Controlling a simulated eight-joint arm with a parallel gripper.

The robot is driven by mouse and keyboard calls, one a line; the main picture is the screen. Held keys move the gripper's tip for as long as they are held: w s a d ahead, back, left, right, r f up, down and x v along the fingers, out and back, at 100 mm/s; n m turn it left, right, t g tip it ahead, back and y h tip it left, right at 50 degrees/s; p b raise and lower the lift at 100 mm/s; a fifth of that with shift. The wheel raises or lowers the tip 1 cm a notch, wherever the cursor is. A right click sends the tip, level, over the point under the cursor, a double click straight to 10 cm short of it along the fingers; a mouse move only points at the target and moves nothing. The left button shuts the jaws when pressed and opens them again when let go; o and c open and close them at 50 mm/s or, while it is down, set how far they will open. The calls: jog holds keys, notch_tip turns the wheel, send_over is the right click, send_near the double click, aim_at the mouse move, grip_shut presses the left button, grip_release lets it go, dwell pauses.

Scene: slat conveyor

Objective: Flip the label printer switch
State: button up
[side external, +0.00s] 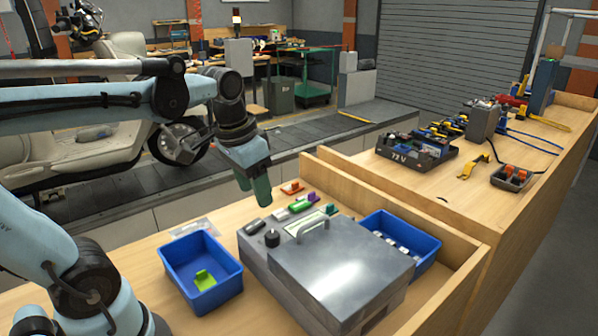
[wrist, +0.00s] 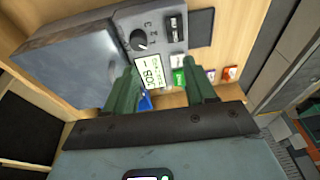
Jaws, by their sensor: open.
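The label printer (side external: 340,262) is a grey box with a silver lid and handle, standing on the wooden bench. Its front strip carries a black switch (side external: 256,226), a black knob (side external: 272,238) and a display. In the wrist view the switch (wrist: 174,28) sits at the top, beside the knob (wrist: 139,40) marked 1 2 3, with the lit display (wrist: 150,72) below. My gripper (side external: 255,194) is above the bench behind the printer's switch end, apart from it. Its green fingers (wrist: 161,80) are spread with nothing held; the left finger partly overlaps the display's edge in view.
A blue bin (side external: 203,270) with a green piece stands left of the printer, and another blue bin (side external: 402,238) stands behind its right side. Small coloured pieces (side external: 304,203) lie behind the printer. A raised wooden edge (side external: 400,200) bounds the bench.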

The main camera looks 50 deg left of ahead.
aim_at(248, 229)
jog(key=a+r+g, duration=0.3)
jog(key=shift+s+a+f, duration=0.1)
jog(key=shift+f, duration=3)
jog(key=shift+s+f, duration=0.1)
jog(key=shift+f, duration=3)
grip_shut()
jog(key=shift+w+r+g, duration=0.15)
jog(key=shift+w+g, duration=0.15)
jog(key=shift+g, duration=0.6)
jog(key=shift+w+r+g, duration=0.1)
jog(key=shift+w+g, duration=0.15)
jog(key=shift+g, duration=0.65)
grip_release()
